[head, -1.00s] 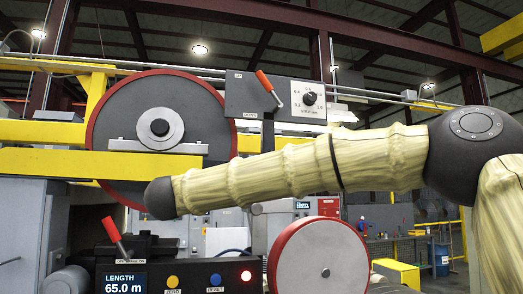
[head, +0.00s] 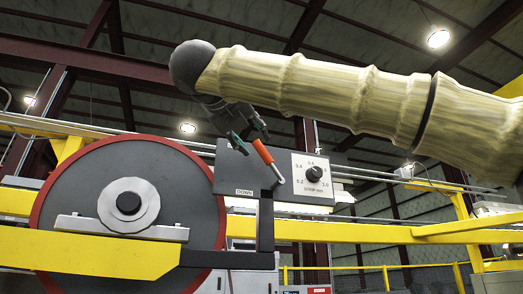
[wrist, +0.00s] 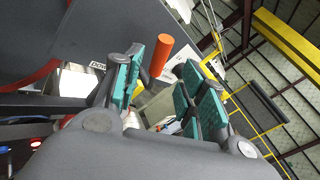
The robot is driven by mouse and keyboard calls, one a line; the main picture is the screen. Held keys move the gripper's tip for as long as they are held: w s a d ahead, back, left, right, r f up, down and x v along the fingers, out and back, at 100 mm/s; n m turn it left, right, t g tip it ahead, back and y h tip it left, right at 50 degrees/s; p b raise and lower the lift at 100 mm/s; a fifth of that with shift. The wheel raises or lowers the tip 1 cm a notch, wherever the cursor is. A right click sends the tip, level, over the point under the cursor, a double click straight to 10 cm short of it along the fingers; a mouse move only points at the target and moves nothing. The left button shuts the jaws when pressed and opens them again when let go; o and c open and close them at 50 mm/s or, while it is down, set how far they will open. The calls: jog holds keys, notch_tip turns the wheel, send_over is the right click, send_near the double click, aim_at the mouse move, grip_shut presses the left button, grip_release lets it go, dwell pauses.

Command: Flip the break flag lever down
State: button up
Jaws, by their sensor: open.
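The lever (head: 266,158) has an orange-red handle on a thin metal shaft and stands on a dark panel (head: 232,172) with a DOWN label at its lower edge. Its handle tilts up and to the left. My gripper (head: 248,135) is open just above and left of the handle tip in the head view. In the wrist view, the orange handle (wrist: 161,55) shows between the teal-padded fingers of my gripper (wrist: 170,65), nearer the left finger. I cannot tell whether a finger touches it. The lever's base is hidden in the wrist view.
A white dial plate (head: 312,178) sits right of the lever on the same panel. A large red-rimmed wheel (head: 70,175) stands to the left. A yellow beam (head: 370,233) runs below the panel. Open space lies above it, under the roof.

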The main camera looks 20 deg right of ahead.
aim_at(261, 149)
jog(key=p+x, duration=0.3)
jog(key=x, duration=0.5)
jog(key=shift+w+d, duration=0.15)
jog(key=shift+d, duration=0.1)
